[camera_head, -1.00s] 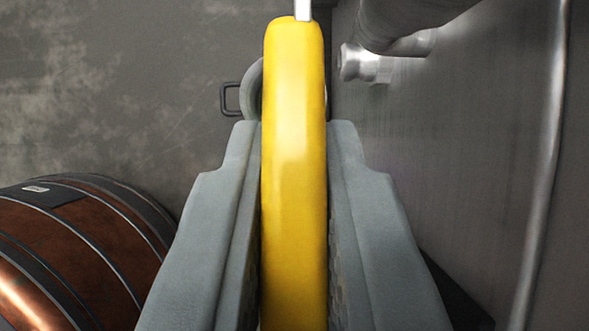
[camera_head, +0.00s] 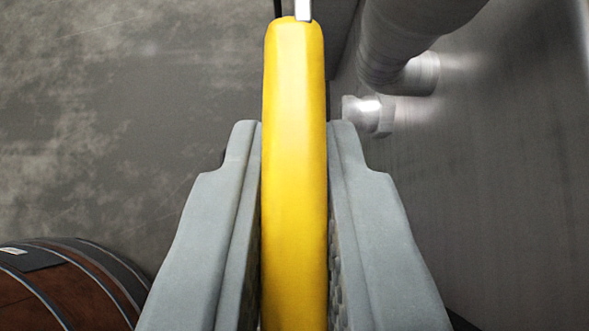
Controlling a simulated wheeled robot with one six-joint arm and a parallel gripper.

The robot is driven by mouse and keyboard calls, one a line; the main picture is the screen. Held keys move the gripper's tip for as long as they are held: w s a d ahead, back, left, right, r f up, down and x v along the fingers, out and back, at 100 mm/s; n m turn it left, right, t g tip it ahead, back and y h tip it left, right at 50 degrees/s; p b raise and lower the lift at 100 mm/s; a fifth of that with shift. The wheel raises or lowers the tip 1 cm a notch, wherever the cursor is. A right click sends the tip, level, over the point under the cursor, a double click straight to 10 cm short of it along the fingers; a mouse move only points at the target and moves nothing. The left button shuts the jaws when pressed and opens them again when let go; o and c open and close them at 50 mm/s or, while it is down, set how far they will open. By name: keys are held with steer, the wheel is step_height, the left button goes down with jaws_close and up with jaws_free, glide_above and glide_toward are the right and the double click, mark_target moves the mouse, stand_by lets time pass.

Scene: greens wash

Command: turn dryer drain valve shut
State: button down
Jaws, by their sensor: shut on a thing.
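The yellow valve handle (camera_head: 294,170) runs upright through the middle of the view. A thin metal piece (camera_head: 304,9) shows at its far end. My gripper (camera_head: 295,130) has a grey finger on each side of the handle and is shut on it. The valve body is not clearly visible, so I cannot tell how far the valve is turned.
A grey metal panel (camera_head: 490,190) fills the right side. A thick pipe (camera_head: 400,45) and a shiny metal fitting (camera_head: 368,115) stand in front of it. A reddish-brown drum with metal bands (camera_head: 65,290) is at the lower left. Bare grey floor (camera_head: 110,130) lies at the upper left.

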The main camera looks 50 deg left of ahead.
steer(key=c, duration=1.4)
jaws_free()
steer(key=shift+c, duration=0.2)
steer(key=v, duration=1.7)
steer(key=shift+d, duration=0.2)
